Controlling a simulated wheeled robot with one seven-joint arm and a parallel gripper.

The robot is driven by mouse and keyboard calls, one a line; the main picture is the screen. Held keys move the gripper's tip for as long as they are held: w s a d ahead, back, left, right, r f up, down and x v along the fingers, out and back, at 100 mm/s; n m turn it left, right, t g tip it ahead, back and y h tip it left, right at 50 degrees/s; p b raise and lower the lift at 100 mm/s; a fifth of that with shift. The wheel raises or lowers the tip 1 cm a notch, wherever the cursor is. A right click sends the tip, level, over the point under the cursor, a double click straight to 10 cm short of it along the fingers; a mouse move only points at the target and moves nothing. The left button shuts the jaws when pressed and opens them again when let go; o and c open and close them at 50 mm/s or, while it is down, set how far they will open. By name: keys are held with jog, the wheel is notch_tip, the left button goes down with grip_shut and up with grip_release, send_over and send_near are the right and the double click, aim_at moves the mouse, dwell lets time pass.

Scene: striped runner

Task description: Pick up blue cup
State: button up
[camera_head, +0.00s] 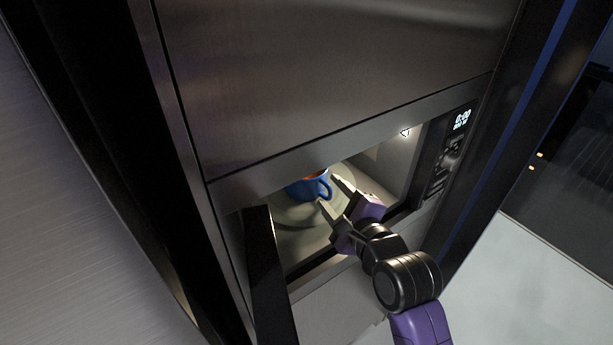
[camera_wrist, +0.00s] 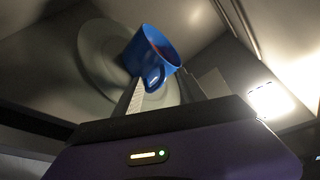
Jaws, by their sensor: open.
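The blue cup (camera_head: 309,187) stands on the round turntable plate inside an open microwave, with something reddish at its mouth. In the wrist view the cup (camera_wrist: 150,56) is just beyond the fingertips, its handle facing my gripper. My gripper (camera_head: 334,194) reaches in through the microwave opening. Its two fingers are apart and point toward the cup's handle side. In the wrist view my gripper (camera_wrist: 160,88) has nothing clearly held between its fingers. I cannot tell whether a finger touches the handle.
The open door (camera_head: 268,280) hangs at the left of the opening. A control panel (camera_head: 453,150) is on the right side. A lit lamp (camera_wrist: 270,99) shows at the right of the wrist view. The cavity walls are close around my gripper.

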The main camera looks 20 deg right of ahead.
jog(key=shift+w+f, duration=0.2)
jog(key=shift+w, duration=0.45)
grip_shut()
jog(key=shift+s+f, duration=0.1)
jog(key=shift+f, duration=0.2)
dwell(0.6)
jog(key=shift+r, duration=0.1)
